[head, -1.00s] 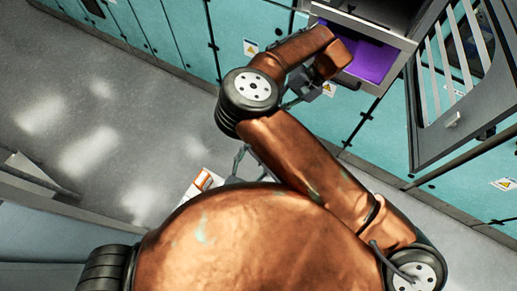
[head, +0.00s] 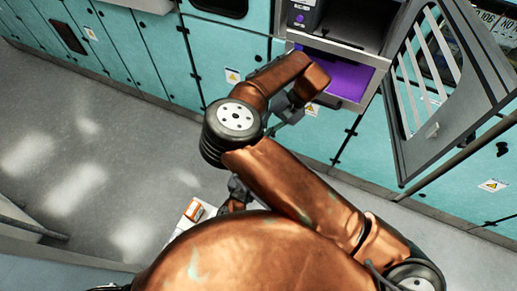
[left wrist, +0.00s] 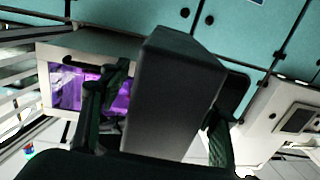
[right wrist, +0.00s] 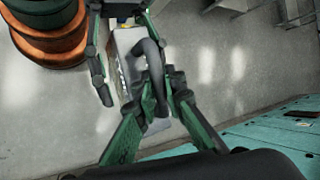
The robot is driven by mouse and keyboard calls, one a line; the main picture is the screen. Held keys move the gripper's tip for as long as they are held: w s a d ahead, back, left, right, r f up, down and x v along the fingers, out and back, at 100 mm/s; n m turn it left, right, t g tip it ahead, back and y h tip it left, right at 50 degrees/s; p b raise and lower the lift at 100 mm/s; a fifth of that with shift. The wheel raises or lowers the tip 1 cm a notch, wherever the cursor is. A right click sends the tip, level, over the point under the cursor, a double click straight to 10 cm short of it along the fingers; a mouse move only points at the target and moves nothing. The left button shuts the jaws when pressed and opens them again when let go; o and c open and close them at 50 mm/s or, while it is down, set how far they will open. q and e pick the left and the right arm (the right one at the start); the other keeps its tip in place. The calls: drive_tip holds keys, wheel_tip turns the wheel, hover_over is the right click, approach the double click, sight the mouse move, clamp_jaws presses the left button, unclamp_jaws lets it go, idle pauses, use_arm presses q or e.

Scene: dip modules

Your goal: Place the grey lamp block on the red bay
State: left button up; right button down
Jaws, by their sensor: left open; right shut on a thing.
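My right gripper (right wrist: 140,95) is shut on a pale grey block (right wrist: 130,50) with a dark curved part beside it, above the floor. A white piece with an orange mark (head: 196,210) shows beside that hand in the head view. My left gripper (left wrist: 155,125) is open. A dark grey box-like shape (left wrist: 178,85) fills the space between its fingers. I cannot tell whether they touch it, or which grey thing is the lamp block. A purple bay (head: 337,78) lies in the cabinet. No red bay shows clearly. In the head view my arm hides much.
Teal cabinets (head: 230,50) line the back. A slatted grey door (head: 440,100) stands open right of the purple bay. The grey floor (head: 90,150) at the left is clear.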

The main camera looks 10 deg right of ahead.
use_arm(q)
drive_tip(key=shift+c, duration=0.7)
drive_tip(key=shift+d, duration=0.15)
clamp_jaws()
drive_tip(key=shift+r, duration=0.1)
use_arm(e)
drive_tip(key=c, duration=1.9)
unclamp_jaws()
drive_tip(key=shift+c, duration=0.2)
